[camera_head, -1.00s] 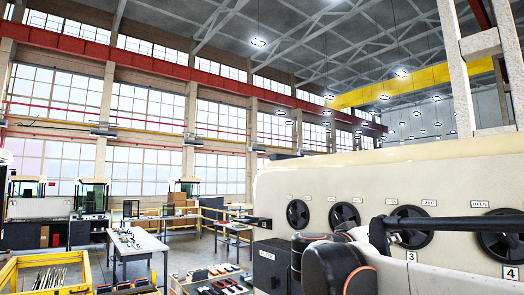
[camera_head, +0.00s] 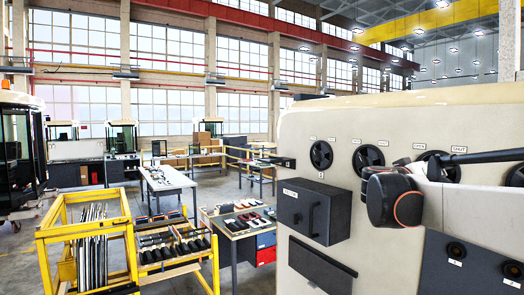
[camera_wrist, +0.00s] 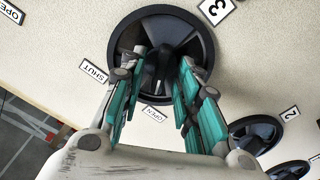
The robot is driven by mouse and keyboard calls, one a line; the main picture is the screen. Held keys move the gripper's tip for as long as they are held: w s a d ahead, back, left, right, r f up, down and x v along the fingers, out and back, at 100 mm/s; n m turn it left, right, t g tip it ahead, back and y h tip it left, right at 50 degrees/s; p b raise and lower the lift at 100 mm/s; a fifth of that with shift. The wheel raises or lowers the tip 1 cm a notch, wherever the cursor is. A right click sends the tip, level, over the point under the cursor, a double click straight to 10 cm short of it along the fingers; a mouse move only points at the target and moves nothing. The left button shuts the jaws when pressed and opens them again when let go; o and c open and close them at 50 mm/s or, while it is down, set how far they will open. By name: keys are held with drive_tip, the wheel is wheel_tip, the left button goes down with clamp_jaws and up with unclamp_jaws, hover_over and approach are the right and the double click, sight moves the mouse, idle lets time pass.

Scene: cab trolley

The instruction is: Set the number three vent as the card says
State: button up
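The number three vent (camera_wrist: 185,28) is a round black disc with vanes and a central knob (camera_wrist: 160,72), beside a "3" label (camera_wrist: 217,8) in the wrist view. An OPEN label (camera_wrist: 155,113) and a SHUT label (camera_wrist: 93,71) sit by its rim. My gripper (camera_wrist: 163,68) is open, with its teal-padded fingers on either side of the knob. Whether the pads touch the knob is unclear. I cannot make out a card.
The cream panel also carries the first vent (camera_head: 321,155), second vent (camera_head: 368,159), and a dark box (camera_head: 314,210) with a handle. Below left stand a yellow rack (camera_head: 90,225) and a table of parts (camera_head: 236,226). Open floor lies farther left.

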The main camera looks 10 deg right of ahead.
drive_tip(key=shift+w+d, duration=0.1)
drive_tip(key=shift+d, duration=0.1)
clamp_jaws()
idle(0.3)
drive_tip(key=shift+s+a+r+m+b, duration=0.15)
drive_tip(key=shift+m+b, duration=0.25)
drive_tip(key=shift+m, duration=1.55)
drive_tip(key=shift+s+d+m+b, duration=0.15)
drive_tip(key=shift+m+b, duration=0.25)
drive_tip(key=shift+m, duration=1.6)
drive_tip(key=shift+s+a+r+m+b, duration=0.1)
drive_tip(key=shift+s+m+b, duration=0.25)
drive_tip(key=shift+m, duration=1.6)
drive_tip(key=shift+w, duration=0.1)
